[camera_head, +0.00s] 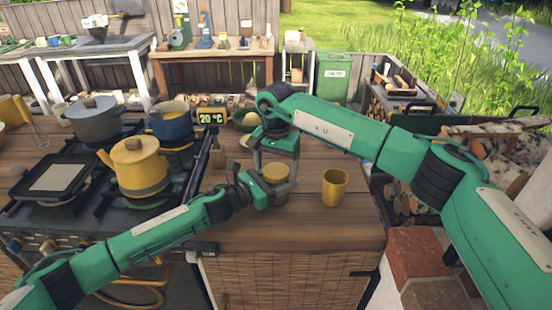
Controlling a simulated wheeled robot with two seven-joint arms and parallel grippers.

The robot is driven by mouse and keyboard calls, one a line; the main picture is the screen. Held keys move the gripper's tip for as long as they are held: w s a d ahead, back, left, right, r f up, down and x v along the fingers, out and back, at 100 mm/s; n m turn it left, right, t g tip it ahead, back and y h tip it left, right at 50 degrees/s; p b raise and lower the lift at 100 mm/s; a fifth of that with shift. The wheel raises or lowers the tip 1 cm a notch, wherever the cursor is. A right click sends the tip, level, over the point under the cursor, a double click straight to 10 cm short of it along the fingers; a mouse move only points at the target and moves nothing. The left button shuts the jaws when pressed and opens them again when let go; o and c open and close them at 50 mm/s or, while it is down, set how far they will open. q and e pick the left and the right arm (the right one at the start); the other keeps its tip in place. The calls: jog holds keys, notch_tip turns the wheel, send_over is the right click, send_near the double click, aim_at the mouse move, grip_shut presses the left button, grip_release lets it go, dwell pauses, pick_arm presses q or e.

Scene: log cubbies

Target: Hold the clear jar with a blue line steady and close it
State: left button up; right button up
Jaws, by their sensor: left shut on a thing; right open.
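A small jar-like container with a tan round top (275,172) stands near the right end of the wooden counter. Its body is mostly hidden by my grippers, and I cannot make out a blue line on it. My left gripper (276,188) reaches in from the left, low at the counter, and is shut on this jar's body. My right gripper (277,163) comes down from above with its fingers open on either side of the tan top. I cannot tell whether the top is a lid seated on the jar.
A yellow cup (335,188) stands just right of the grippers. A yellow kettle (140,168), a grey pot (94,120), a blue pot (171,122) and a flat pan (53,178) sit on the stove at left. The counter's front right is clear.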

jog(key=shift+c, duration=0.2)
jog(key=c, duration=1)
jog(key=shift+o, duration=0.2)
jog(key=m, duration=0.7)
jog(key=shift+m, duration=0.3)
jog(key=m, duration=0.4)
jog(key=shift+m, duration=0.3)
jog(key=m, duration=0.4)
jog(key=shift+m, duration=0.3)
jog(key=o, duration=1.1)
jog(key=shift+a, duration=0.1)
